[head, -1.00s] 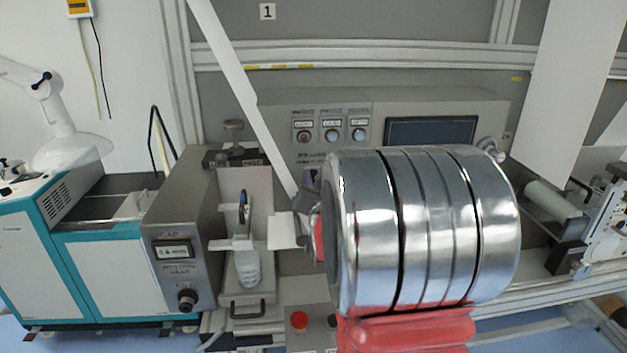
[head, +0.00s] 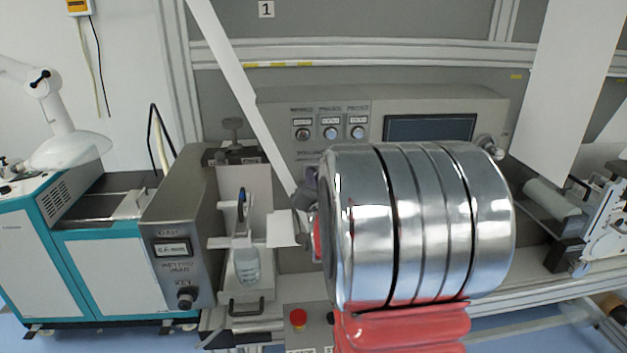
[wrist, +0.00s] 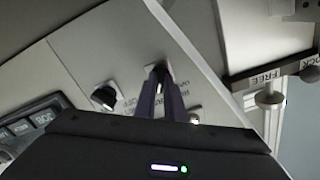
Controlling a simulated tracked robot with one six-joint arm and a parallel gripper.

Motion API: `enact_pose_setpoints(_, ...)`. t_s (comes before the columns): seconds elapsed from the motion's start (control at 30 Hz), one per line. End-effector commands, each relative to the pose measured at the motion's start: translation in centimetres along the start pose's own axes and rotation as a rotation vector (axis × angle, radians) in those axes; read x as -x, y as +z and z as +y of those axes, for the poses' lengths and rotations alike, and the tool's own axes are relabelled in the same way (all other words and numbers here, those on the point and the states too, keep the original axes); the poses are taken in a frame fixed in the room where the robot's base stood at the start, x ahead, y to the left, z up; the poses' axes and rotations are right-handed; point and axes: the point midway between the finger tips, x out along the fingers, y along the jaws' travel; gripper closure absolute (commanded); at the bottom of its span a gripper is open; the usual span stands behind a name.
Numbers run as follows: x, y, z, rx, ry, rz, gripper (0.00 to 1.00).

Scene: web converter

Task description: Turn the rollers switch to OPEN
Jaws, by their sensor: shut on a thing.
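My gripper (wrist: 160,85) is in the middle of the wrist view, its dark purple fingers shut on a small black knob (wrist: 158,71) on a light grey panel (wrist: 95,45). The fingers hide most of the knob and part of its lettering, so I cannot read its setting. In the head view my gripper (head: 306,191) is at the front of the grey control panel (head: 275,112), partly behind my arm. The knob is hidden there.
A second black knob (wrist: 104,95) is close left of my fingers. A keypad (wrist: 30,120) is further left, and a lever labelled FREE and LOCK (wrist: 270,78) is at right. A slanting white web (head: 235,70) passes close to my gripper in the head view.

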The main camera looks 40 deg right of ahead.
Motion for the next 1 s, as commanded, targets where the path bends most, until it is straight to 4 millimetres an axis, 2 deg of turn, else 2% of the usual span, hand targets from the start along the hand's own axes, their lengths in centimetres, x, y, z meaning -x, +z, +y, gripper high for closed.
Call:
enact_pose_setpoints(0.27, 0.02, -0.02, 0.01, 0.042, 0.0, 0.0, 1.0)
enact_pose_setpoints(0.47, 0.02, -0.03, -0.02, 0.136, 0.001, 0.0, 1.0)
enact_pose_setpoints(1.0, 0.02, 0.03, -0.22, 0.603, 0.0, 0.0, 1.0)
